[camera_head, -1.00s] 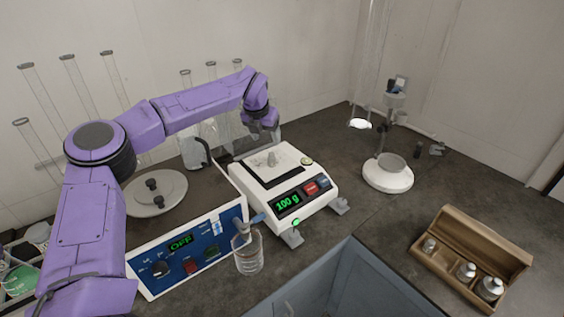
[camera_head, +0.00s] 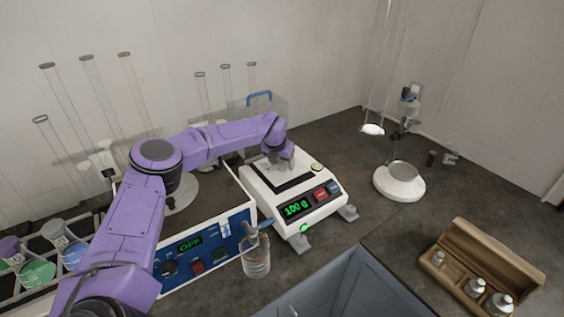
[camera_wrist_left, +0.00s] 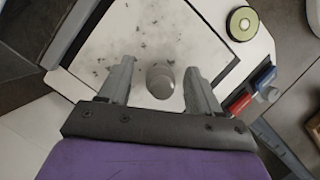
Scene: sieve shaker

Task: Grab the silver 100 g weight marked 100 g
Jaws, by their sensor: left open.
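The silver weight (camera_wrist_left: 160,80) stands on the pan of the white balance (camera_wrist_left: 262,60), seen from above in the left wrist view. The balance (camera_head: 328,207) reads 100 g in the head view. My left gripper (camera_wrist_left: 158,75) is open, with one finger on each side of the weight and visible gaps between. In the head view my left gripper (camera_head: 282,163) is down over the pan and hides most of the weight. The mark on the weight cannot be read. My right gripper is not in view.
A wooden box (camera_head: 490,249) with several silver weights lies at the right. A white-based stand (camera_head: 399,188) is at the back right. Dark specks lie on the pan.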

